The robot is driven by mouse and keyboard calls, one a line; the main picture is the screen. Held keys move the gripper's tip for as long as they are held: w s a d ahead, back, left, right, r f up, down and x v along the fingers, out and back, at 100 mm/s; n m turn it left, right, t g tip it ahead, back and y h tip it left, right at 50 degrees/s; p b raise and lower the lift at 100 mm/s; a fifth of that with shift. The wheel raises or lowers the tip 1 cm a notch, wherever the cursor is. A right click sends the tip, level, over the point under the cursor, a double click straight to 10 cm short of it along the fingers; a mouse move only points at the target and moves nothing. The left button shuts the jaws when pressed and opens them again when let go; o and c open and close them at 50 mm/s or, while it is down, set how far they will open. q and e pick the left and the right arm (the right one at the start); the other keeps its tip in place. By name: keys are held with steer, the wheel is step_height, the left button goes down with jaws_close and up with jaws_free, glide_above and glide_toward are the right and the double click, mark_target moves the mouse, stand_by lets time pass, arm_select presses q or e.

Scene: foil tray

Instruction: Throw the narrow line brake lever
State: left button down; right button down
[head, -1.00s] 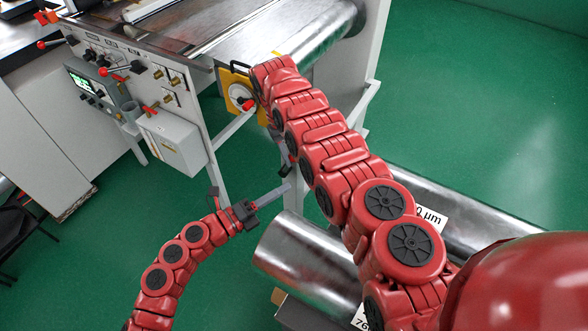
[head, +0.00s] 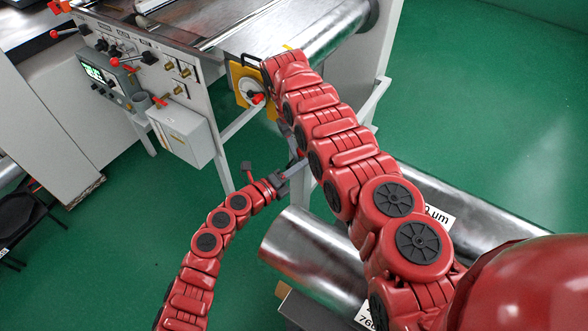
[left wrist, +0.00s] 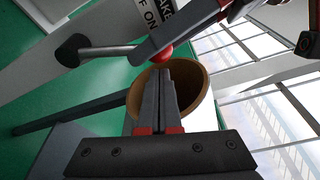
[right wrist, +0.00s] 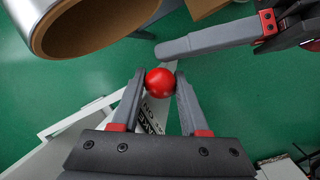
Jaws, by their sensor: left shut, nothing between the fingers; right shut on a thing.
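The lever's red ball knob (right wrist: 160,82) sits between the fingers of my right gripper (right wrist: 158,92), which is shut on it. In the left wrist view the red knob (left wrist: 164,54) shows beside a right finger, with a metal rod (left wrist: 112,50) running from a black round end (left wrist: 74,50). A panel with BRAKE and OFF ON lettering (left wrist: 150,14) is behind. My left gripper (left wrist: 165,78) is shut and empty, its tips close below the knob in that view; I cannot tell whether they touch. In the head view my left gripper (head: 288,174) is beside the right arm, which mostly hides the right gripper.
The machine (head: 205,110) stands at the upper left with a grey box (head: 180,132) on its side. Large metal rolls (head: 310,255) lie at the lower middle. A brown tube end (right wrist: 100,22) is near the right gripper. Green floor (head: 490,110) is open at right.

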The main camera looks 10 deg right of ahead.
stand_by(0.3)
stand_by(0.5)
steer(key=shift+c, duration=2.1)
jaws_free()
steer(key=shift+r, duration=0.1)
